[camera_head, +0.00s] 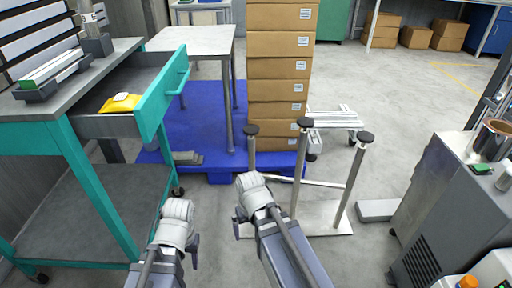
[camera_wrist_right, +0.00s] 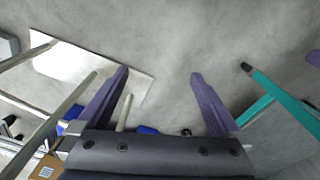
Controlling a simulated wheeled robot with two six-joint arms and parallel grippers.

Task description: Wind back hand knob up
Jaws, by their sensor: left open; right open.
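No part I can clearly identify as a hand knob shows. A metal stand with a pale base plate (camera_head: 318,215) carries upright posts with black round caps, such as the right cap (camera_head: 366,137), the middle cap (camera_head: 305,123) and the back cap (camera_head: 251,130). I cannot tell if one of these is the knob. My right gripper (camera_head: 258,205) is in front of the stand, at its left; in the wrist view its purple fingers (camera_wrist_right: 159,72) are spread and empty over the floor. My left gripper (camera_head: 178,238) is open and low beside the teal workbench, apart from the stand.
The teal workbench (camera_head: 55,120) stands at left with an open drawer (camera_head: 165,97) holding a yellow packet (camera_head: 120,103). Stacked cartons (camera_head: 280,75) rise from a blue pallet (camera_head: 205,125) behind. A grey cabinet (camera_head: 435,205) stands at right.

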